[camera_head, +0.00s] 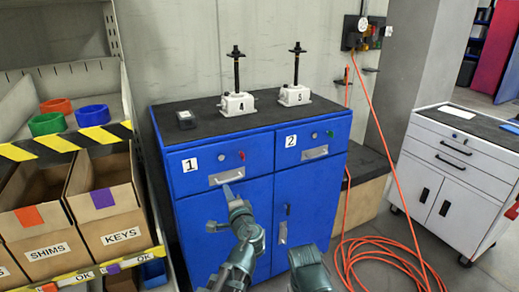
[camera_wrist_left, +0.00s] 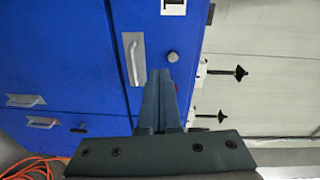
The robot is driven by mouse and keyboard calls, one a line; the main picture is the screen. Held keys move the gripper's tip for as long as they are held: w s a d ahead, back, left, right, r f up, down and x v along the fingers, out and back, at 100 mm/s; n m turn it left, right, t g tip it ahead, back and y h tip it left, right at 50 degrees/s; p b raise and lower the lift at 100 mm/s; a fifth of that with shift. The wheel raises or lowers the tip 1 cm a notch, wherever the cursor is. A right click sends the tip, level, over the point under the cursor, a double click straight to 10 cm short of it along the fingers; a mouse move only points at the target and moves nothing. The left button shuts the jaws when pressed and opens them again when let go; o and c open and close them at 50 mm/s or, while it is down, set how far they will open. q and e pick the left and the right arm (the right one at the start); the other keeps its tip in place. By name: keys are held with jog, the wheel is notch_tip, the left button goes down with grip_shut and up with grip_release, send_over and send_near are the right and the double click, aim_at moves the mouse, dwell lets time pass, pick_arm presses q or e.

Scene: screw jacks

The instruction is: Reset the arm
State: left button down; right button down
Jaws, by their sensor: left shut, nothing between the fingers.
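My left gripper (camera_head: 229,192) is in front of the blue cabinet (camera_head: 190,200), just below the handle of drawer 1 (camera_head: 226,176). Its fingers are together with nothing between them. I cannot tell whether the fingertips touch the cabinet. Part of another dark arm link of mine shows at the bottom of the head view, but my right gripper is not seen.
Shelving with bins (camera_head: 122,232) is close on the left. An orange hose (camera_head: 392,246) lies coiled right, near a white cart (camera_head: 458,165).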

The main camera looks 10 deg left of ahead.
pick_arm(q)
jog(key=s+d+f+n+g+h, duration=0.25)
jog(key=s+f+n+g, duration=0.35)
jog(key=s+f+g, duration=0.6)
jog(key=s+d+f+n+g+h, duration=0.1)
jog(key=s+d+f+g+h, duration=0.25)
jog(key=s+d+f, duration=0.65)
notch_tip(320, 180, up, 18)
jog(key=s+d+h+p, duration=0.1)
jog(key=p, duration=1.5)
jog(key=shift+s+d+p, duration=0.15)
jog(key=shift+s+p, duration=0.1)
jog(key=shift+p, duration=0.05)
jog(key=shift+f, duration=0.1)
